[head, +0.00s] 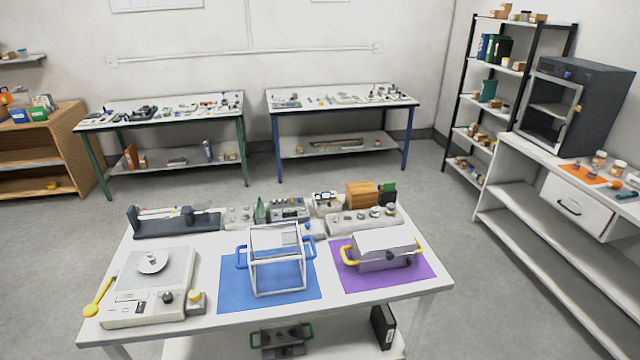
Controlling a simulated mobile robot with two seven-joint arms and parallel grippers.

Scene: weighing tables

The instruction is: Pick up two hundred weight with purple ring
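Neither of my grippers shows in the head view. Several small weights are in view, but no marking for two hundred can be read at this size. Small purplish pieces (577,166) sit on an orange mat (590,178) on the right-hand bench; whether one is a ringed weight I cannot tell. A small metal weight (152,257) stands on the pan of the balance (140,314) at the near table's left. Several metal weights (376,211) sit in a grey block (350,228) at the near table's back.
The near white table (205,247) also holds a blue mat (236,289) with a blue-handled frame, and a purple mat (425,278) with a yellow-handled grey box. Two cluttered tables stand at the back. A dark oven (590,100) stands on the right-hand bench. Grey floor lies between.

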